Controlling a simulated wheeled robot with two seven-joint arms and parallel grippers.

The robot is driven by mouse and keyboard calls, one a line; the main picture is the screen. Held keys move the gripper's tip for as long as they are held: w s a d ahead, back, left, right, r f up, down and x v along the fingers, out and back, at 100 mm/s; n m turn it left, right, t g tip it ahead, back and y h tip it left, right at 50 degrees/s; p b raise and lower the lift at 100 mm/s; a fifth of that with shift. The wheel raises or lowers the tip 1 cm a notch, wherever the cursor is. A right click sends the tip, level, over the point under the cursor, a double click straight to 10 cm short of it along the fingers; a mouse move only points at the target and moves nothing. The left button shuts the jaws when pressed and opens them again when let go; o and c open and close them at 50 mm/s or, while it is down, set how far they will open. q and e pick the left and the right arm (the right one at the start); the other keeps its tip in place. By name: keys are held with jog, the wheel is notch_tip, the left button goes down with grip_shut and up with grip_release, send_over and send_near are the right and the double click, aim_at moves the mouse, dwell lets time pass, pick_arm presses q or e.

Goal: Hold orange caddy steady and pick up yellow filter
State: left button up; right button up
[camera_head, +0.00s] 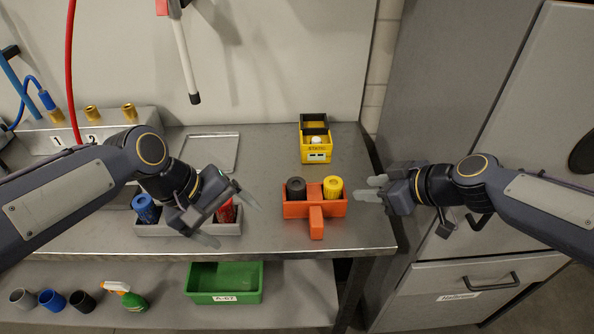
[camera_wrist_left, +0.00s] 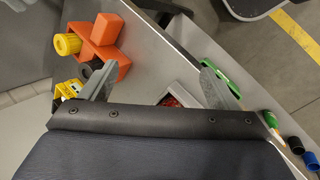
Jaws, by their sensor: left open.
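The orange caddy (camera_head: 316,216) stands on the steel table near its front right edge, with its handle toward the front. It holds a black filter (camera_head: 296,189) on the left and the yellow filter (camera_head: 333,188) on the right. My left gripper (camera_head: 230,215) is open and empty, left of the caddy, above the grey tray. In the left wrist view the caddy (camera_wrist_left: 104,50) and yellow filter (camera_wrist_left: 67,44) show at upper left, past the fingers (camera_wrist_left: 158,86). My right gripper (camera_head: 370,189) is just right of the caddy, its fingers pointing at it and apart.
A grey tray (camera_head: 180,229) holds a blue filter (camera_head: 146,208) and a red filter (camera_head: 226,212). A flat metal plate (camera_head: 209,152) lies at the back. A green bin (camera_head: 223,282) is on the lower shelf. A grey cabinet (camera_head: 490,240) stands at right.

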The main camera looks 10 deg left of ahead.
aim_at(295, 196)
pick_arm(q)
jog(key=w+d+n+g+y, duration=0.1)
jog(key=w+d+n, duration=0.1)
jog(key=w+n, duration=0.2)
jog(key=w+d+f+n+g+y, duration=0.1)
jog(key=w+d+n+y, duration=0.1)
jog(key=w, duration=0.4)
jog(key=w+d+n+y, duration=0.2)
jog(key=w+d+n, duration=0.2)
jog(key=w+n, duration=0.2)
jog(key=shift+d+f+g, duration=0.1)
jog(key=shift+f+g, duration=0.05)
jog(key=shift+g, duration=0.25)
jog(key=shift+f, duration=3.8)
